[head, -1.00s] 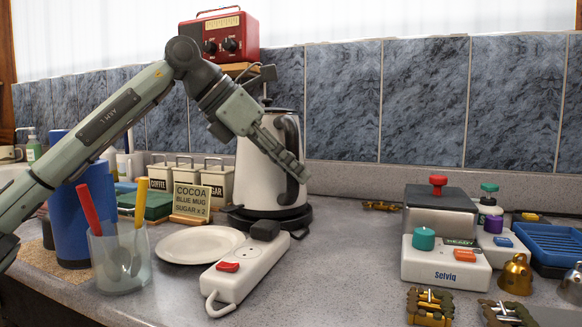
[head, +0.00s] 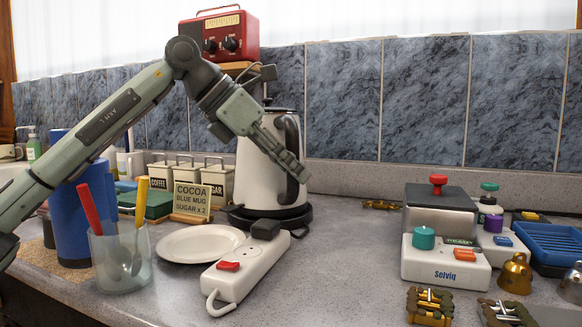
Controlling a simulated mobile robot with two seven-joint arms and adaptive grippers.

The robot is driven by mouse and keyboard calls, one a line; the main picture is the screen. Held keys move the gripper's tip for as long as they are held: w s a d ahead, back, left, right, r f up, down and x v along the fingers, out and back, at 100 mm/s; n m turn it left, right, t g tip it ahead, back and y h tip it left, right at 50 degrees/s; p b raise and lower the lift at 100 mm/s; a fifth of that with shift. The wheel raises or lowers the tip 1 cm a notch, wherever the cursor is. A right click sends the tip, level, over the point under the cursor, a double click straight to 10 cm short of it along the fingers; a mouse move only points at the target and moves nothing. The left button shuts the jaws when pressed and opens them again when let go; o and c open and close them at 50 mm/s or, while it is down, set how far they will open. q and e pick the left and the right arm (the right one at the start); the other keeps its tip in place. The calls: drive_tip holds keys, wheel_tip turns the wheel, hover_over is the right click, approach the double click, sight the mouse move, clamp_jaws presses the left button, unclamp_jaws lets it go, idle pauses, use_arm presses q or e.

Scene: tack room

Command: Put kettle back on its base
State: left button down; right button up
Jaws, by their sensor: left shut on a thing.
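The gripper and forearm hide part of the kettle's body and handle. My right gripper is not in view.
A white power strip (head: 240,272) with a black plug lies in front of the base. A white plate (head: 200,244), a glass with spoons (head: 122,262) and a blue cylinder (head: 83,215) stand left. A Selviq device (head: 445,262) stands right. The middle counter (head: 345,240) is clear.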

use_arm(q)
drive_tip(key=shift+f+b, duration=0.3)
drive_tip(key=shift+b, duration=0.05)
idle(0.3)
drive_tip(key=c, duration=1.7)
unclamp_jaws()
drive_tip(key=shift+s+f, duration=0.1)
drive_tip(key=shift+f, duration=0.3)
drive_tip(key=p+v, duration=0.4)
drive_tip(key=v, duration=0.7)
drive_tip(key=shift+r, duration=0.15)
